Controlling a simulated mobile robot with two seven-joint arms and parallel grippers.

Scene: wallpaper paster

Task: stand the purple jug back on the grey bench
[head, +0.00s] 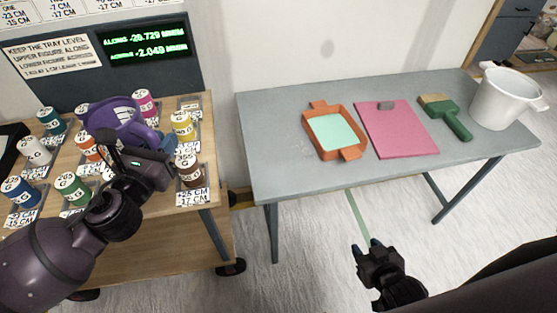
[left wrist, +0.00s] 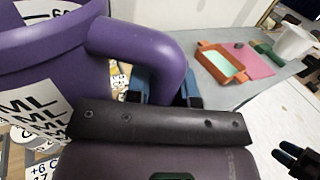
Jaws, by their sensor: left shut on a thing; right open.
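The purple jug (head: 116,117) is over the wooden table at the left, among the labelled pots; how far its base is above the tabletop is hidden. My left gripper (head: 126,145) is shut on the jug's handle. In the left wrist view the purple jug (left wrist: 35,60) fills the left side, with its handle (left wrist: 150,50) at the fingers. The jug looks roughly upright. The grey bench (head: 275,150) stands to the right, across a gap from the wooden table. My right gripper (head: 370,247) is open and empty, over the floor in front of the bench.
On the bench are an orange tray (head: 351,153) with pale green inside, a pink board (head: 400,135), a green brush (head: 455,122) and a white bucket (head: 507,100). The bench's left end is clear. Several pots, such as a brown one (head: 188,170), surround the jug.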

